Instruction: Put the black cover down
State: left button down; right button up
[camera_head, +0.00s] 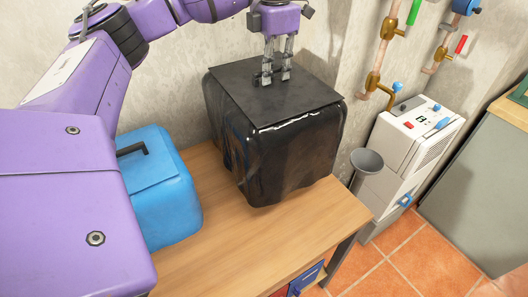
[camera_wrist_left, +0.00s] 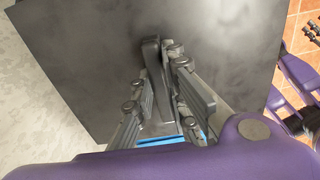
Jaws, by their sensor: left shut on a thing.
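The black cover (camera_head: 285,140) is a box-like cover with a flat matte top and glossy, wavy sides. It is at the back of the wooden table (camera_head: 235,235), near the wall. My left gripper (camera_head: 272,78) points down at its top and is shut on the small upright handle there. The wrist view shows the handle (camera_wrist_left: 153,70) between the fingers (camera_wrist_left: 170,85) and the grey flat top around it. The cover's lower edge is at or close to the tabletop; I cannot tell whether it touches. What is under it is hidden.
A blue box (camera_head: 160,200) with a dark handle stands on the table to the left, partly behind my left arm. A white machine (camera_head: 410,140) and a grey funnel-shaped thing (camera_head: 367,161) stand right of the table. Pipes with valves (camera_head: 380,70) run along the wall. The table's front middle is clear.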

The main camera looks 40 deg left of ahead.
aim_at(271, 85)
pick_arm(q)
jog(key=shift+a+f, duration=0.25)
jog(key=shift+a, duration=0.05)
jog(key=shift+n, duration=0.3)
notch_tip(271, 85, down, 4)
jog(key=shift+s+d+f, duration=0.1)
jog(key=shift+f+p, duration=0.45)
jog(key=shift+f, duration=2.05)
jog(key=c, duration=1.7)
grip_release()
jog(key=shift+c, duration=0.2)
notch_tip(271, 85, up, 12)
jog(key=shift+r+b, duration=0.15)
jog(key=shift+b, duration=0.2)
